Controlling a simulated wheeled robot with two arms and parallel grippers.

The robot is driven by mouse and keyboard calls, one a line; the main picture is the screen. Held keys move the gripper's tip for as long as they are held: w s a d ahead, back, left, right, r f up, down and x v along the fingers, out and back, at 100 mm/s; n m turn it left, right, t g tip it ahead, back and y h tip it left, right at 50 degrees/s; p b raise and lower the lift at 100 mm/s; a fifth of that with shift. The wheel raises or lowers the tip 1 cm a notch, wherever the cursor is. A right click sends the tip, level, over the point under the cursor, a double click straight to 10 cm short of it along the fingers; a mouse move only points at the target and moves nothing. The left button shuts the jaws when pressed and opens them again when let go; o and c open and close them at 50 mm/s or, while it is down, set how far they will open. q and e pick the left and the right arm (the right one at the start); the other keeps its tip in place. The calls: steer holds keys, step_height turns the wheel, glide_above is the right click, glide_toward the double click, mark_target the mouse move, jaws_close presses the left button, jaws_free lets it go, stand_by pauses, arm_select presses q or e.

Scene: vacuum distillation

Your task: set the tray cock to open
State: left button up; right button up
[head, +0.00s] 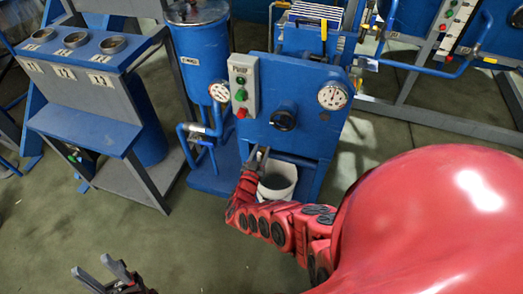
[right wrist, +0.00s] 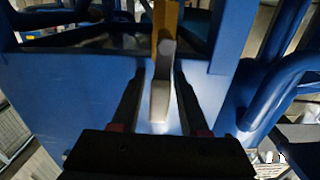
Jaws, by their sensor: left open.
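My right gripper (head: 258,158) is at the lower front of the blue machine (head: 285,85), beside the white bucket (head: 278,182). In the right wrist view its two fingers (right wrist: 160,98) are apart, one on each side of a pale grey lever (right wrist: 160,95). A gap shows on both sides of the lever. A yellow bar (right wrist: 166,18) rises behind the lever. The lever looks like the tray cock, but its setting cannot be told. The head view does not show it clearly. My left gripper (head: 101,271) is open and empty above the floor at the bottom left.
A control box (head: 243,85) with coloured buttons, a black knob (head: 283,118) and a round gauge (head: 333,95) are on the machine's front. A blue tank (head: 200,55) stands at its left. In the right wrist view a blue pipe (right wrist: 275,75) is at the right.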

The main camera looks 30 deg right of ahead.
mark_target(258, 157)
steer(key=shift+o, duration=0.3)
steer(key=shift+r, duration=0.1)
steer(key=shift+s+a, duration=0.2)
steer(key=shift+a, duration=0.05)
steer(key=p+v, duration=0.2)
steer(key=v, duration=0.3)
steer(key=shift+a+r+p, duration=0.1)
steer(key=shift+r+p, duration=0.05)
steer(key=shift+p, duration=0.15)
steer(key=p+v, duration=0.1)
steer(key=v, duration=1)
steer(key=shift+s+a+p, duration=0.2)
steer(key=shift+a+p, duration=0.05)
steer(key=shift+p, duration=0.05)
